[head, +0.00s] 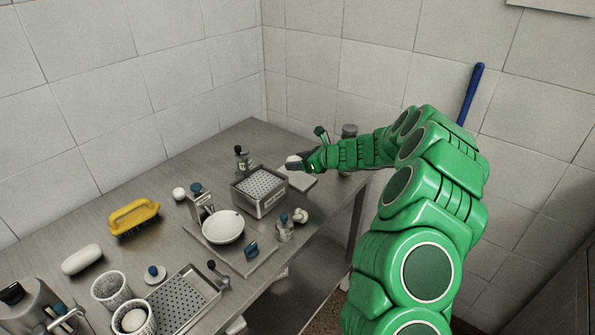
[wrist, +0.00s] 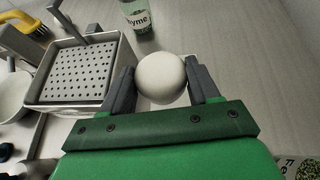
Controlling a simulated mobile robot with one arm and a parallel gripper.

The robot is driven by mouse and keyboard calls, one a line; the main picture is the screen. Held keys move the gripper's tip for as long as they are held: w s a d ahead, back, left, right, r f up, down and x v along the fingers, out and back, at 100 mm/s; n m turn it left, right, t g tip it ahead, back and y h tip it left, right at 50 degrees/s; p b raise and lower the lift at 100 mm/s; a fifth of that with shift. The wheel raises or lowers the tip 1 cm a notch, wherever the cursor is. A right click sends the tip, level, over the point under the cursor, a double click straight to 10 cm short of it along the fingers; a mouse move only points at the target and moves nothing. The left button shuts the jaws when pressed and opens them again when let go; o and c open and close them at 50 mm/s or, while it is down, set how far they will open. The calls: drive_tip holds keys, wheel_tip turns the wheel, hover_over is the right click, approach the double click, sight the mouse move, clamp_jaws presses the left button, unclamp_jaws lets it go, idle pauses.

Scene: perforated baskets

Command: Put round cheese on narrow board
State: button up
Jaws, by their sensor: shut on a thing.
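A round white cheese (wrist: 161,77) sits between the two dark fingers of my gripper (wrist: 162,88) in the wrist view. The fingers touch it on both sides. In the head view the cheese (head: 292,160) shows as a small pale shape at the tip of my gripper (head: 300,164), at the far end of the table. A pale flat board (head: 302,181) lies below my gripper, beside the perforated basket, partly hidden. I cannot tell how high the cheese is above it.
A square perforated basket (head: 260,188) stands just left of my gripper; it also shows in the wrist view (wrist: 80,75). A thyme jar (wrist: 138,16) stands beyond the cheese. A white bowl (head: 223,227) and a yellow brush (head: 133,216) stand further left.

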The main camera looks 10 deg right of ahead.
sight(298, 177)
drive_tip(key=shift+w+f, duration=0.9)
drive_tip(key=shift+f, duration=1.7)
drive_tip(key=o, duration=1.1)
drive_tip(key=shift+f, duration=0.1)
